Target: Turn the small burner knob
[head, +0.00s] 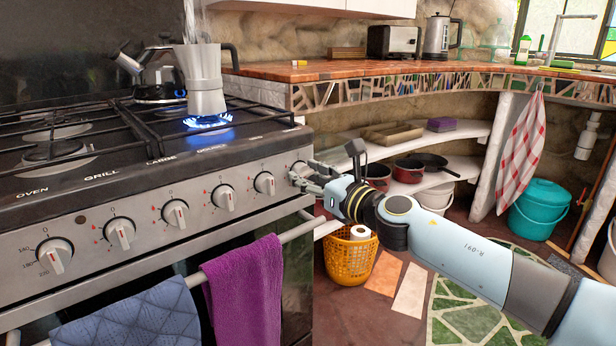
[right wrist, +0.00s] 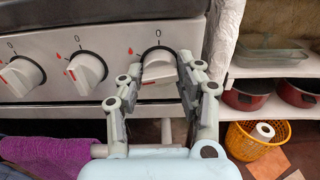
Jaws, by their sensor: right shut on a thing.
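The cooker's front panel (head: 140,215) carries a row of white knobs with red marks. My right gripper (head: 303,178) is at the rightmost knob, which it mostly hides in the head view. In the right wrist view that knob (right wrist: 158,66) sits between the two fingers of my right gripper (right wrist: 160,80), which is shut on it. A red mark shows low on this knob's face. A silver moka pot (head: 203,80) stands over a lit blue burner flame (head: 207,121), with steam rising from it. My left gripper is not in view.
A purple towel (head: 245,292) and a blue-grey cloth (head: 130,318) hang on the oven rail below the knobs. A kettle (head: 153,75) stands at the back of the hob. Shelves with red pots (head: 408,170) and an orange basket (head: 349,257) are to the right.

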